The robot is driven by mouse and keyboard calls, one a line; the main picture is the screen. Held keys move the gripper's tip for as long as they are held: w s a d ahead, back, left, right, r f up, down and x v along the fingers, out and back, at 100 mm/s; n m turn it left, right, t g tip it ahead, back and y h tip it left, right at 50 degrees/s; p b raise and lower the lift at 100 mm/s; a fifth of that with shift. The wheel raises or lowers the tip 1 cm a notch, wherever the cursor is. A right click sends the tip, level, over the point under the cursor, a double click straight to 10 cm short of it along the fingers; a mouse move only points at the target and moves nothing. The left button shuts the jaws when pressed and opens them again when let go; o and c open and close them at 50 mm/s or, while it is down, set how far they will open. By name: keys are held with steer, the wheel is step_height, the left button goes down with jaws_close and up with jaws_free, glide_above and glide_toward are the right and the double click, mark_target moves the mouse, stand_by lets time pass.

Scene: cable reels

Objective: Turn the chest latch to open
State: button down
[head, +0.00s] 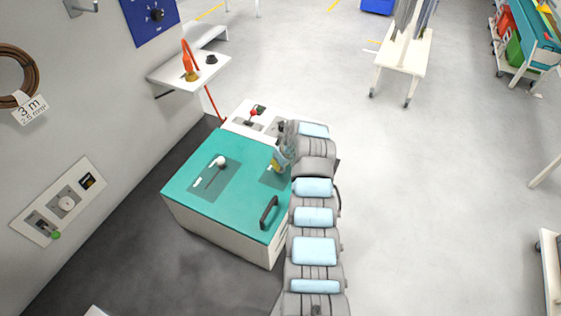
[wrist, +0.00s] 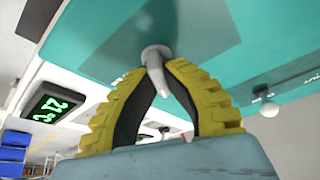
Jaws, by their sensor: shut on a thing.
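The chest has a teal lid (head: 205,207) and white sides, and stands in the middle left of the head view. In the wrist view the lid's teal surface (wrist: 95,28) fills the top. A grey latch (wrist: 155,52) with a round base sits on a darker patch of the lid. My gripper (wrist: 157,76), with yellow ribbed fingers, is shut on the latch, fingertips close to its base. In the head view my gripper (head: 277,163) is at the lid's right edge, and my arm hides most of it and the latch.
A white-knobbed lever (head: 219,161) and a black handle (head: 269,212) are also on the lid. A panel with a red-knobbed lever (head: 255,111) stands behind the chest. A wall shelf (head: 190,73) holds an orange item. Floor to the right is clear up to a white cart (head: 403,55).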

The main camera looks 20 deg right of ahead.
steer(key=m+h, duration=0.1)
steer(key=m, duration=0.2)
steer(key=shift+a+f+m, duration=0.1)
steer(key=shift+m, duration=0.3)
steer(key=m+h, duration=0.1)
steer(key=m, duration=0.1)
steer(key=shift+m+h, duration=0.3)
steer(key=m+h+b, duration=0.1)
steer(key=m+b, duration=0.1)
steer(key=m, duration=0.1)
steer(key=shift+f+g, duration=0.1)
steer(key=shift+g, duration=0.2)
steer(key=shift+m+g+h+b, duration=0.45)
steer(key=shift+m+b, duration=0.7)
steer(key=shift+m, duration=0.55)
steer(key=c, duration=1.1)
jaws_free()
steer(key=shift+r, duration=0.3)
